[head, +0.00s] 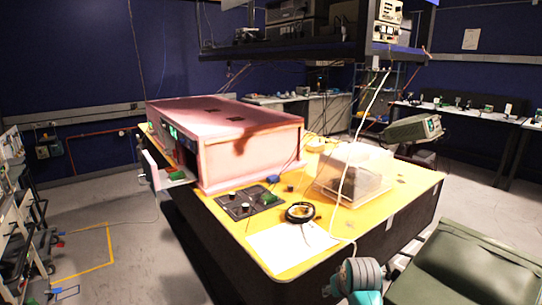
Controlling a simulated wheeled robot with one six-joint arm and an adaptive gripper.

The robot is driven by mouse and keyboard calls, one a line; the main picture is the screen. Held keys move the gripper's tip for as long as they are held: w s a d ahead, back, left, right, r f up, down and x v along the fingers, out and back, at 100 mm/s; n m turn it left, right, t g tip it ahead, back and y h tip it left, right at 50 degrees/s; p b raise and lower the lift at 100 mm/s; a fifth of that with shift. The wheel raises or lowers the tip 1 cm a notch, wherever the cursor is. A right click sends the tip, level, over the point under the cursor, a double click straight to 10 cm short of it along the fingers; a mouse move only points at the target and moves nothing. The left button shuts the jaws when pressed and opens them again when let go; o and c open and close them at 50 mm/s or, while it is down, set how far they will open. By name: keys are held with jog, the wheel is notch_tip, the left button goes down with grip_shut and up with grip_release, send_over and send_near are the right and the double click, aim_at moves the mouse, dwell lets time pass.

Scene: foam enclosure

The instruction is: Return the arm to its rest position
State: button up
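A grey and teal rounded part (360,275) shows at the bottom edge, right of centre; it looks like a joint of my own arm. The rest of the arm is out of the frame or cannot be made out. My gripper is not in view, so whether it is open or holds anything does not show. The pink foam enclosure (225,125) stands on the yellow-topped table (415,185). Its left side has an opening with a pale flap (155,172) standing out and a green item (177,175) beside it. A dark shadow falls across its top and front.
On the table are a clear box (352,172), a black ring (300,212), a dark mat (235,208) with small parts, and a white sheet (285,247). A shelf (290,48) hangs above. The left floor (110,215) is mostly clear.

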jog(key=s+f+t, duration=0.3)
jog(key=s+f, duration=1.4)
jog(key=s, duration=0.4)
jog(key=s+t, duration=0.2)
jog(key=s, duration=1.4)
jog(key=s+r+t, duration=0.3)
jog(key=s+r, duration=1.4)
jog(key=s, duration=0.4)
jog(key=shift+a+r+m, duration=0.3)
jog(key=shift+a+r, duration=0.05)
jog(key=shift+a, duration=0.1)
